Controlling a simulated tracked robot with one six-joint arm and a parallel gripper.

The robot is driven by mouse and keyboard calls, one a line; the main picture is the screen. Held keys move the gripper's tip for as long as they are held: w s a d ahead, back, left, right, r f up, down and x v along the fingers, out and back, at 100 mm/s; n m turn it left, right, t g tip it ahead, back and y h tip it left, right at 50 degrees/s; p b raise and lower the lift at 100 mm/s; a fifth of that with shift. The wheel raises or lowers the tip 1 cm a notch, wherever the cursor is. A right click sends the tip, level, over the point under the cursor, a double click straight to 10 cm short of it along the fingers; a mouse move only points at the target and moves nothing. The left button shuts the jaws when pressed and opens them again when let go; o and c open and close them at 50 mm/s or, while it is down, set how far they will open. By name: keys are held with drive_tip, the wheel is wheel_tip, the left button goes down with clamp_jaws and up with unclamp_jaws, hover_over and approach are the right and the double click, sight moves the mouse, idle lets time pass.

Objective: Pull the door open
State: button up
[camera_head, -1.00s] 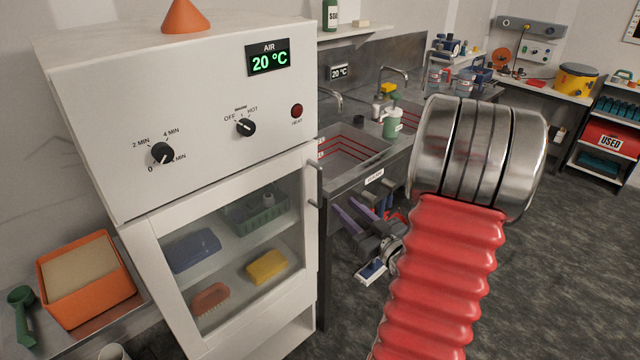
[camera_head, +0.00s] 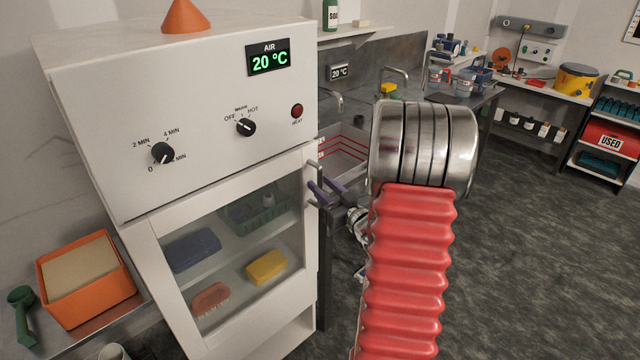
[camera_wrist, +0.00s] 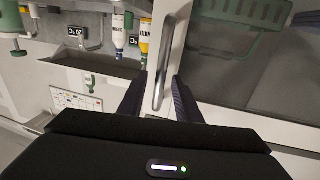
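The white cabinet has a glass-fronted door (camera_head: 165,248) that stands closed. Its upright metal bar handle (camera_head: 313,172) is at the door's right edge, and my gripper's purple fingers (camera_head: 322,189) are right at it in the head view. In the wrist view the handle (camera_wrist: 172,50) runs down between the two dark fingers of my gripper (camera_wrist: 160,82). A gap shows between the fingers and the bar, so the gripper looks open around its lower part. My arm hides part of the gripper in the head view.
Behind the glass are a blue box (camera_head: 193,250), a yellow sponge (camera_head: 267,266), a red-brown brush (camera_head: 210,298) and a green basket (camera_head: 258,212). A sink (camera_head: 345,150) lies just right of the cabinet. The floor (camera_head: 530,260) to the right is clear.

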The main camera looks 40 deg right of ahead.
drive_tip(key=shift+w+d, duration=0.15)
drive_tip(key=shift+w, duration=0.75)
drive_tip(key=shift+c, duration=0.2)
clamp_jaws()
